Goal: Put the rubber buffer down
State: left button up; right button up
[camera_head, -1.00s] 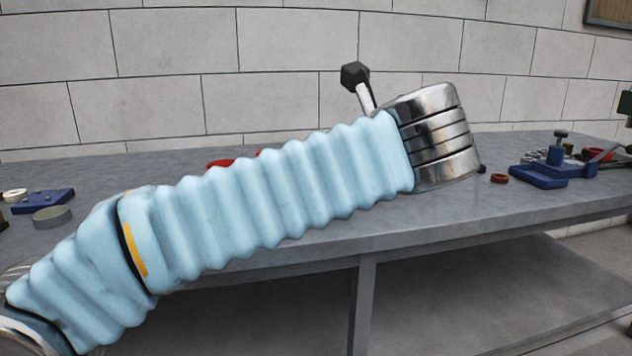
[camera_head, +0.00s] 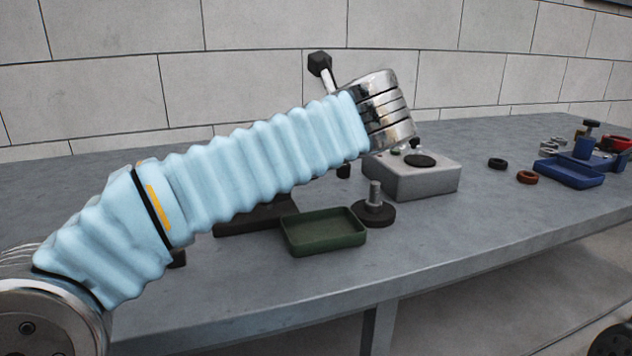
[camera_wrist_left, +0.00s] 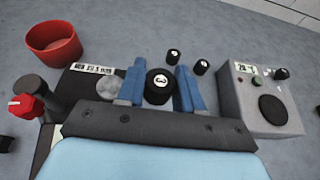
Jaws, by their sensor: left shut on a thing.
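In the left wrist view my left gripper (camera_wrist_left: 160,74) has its two blue fingers shut on a black cylinder marked 3, the rubber buffer (camera_wrist_left: 158,87). The buffer's round end faces the camera. Whether it touches the bench below cannot be told. In the head view the blue-sleeved left arm reaches across from the left, and its wrist hides the fingers and the held buffer. Two smaller black labelled cylinders (camera_wrist_left: 174,56) (camera_wrist_left: 201,67) stand beyond the fingers. My right gripper is in neither view.
The grey bench (camera_head: 480,225) holds a green tray (camera_head: 325,238), a black-based bolt (camera_head: 374,212) and a grey box with a black disc (camera_head: 422,180). The wrist view shows a red cup (camera_wrist_left: 55,45) and a dark labelled box (camera_wrist_left: 85,84). The bench's front right is clear.

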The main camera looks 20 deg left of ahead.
pick_arm(q)
jog(key=b, duration=0.1)
send_over(318, 195)
jog(key=s, duration=0.1)
notch_tip(318, 195, down, 5)
jog(key=shift+s+f, duration=0.1)
jog(key=shift+s, duration=0.05)
jog(key=f, duration=0.1)
jog(key=w+f+b, duration=0.1)
jog(key=f, duration=0.1)
jog(key=f+b, duration=0.1)
jog(key=shift+w+a+f, duration=0.1)
jog(key=shift+w+f, duration=0.15)
jog(key=shift+f, duration=0.1)
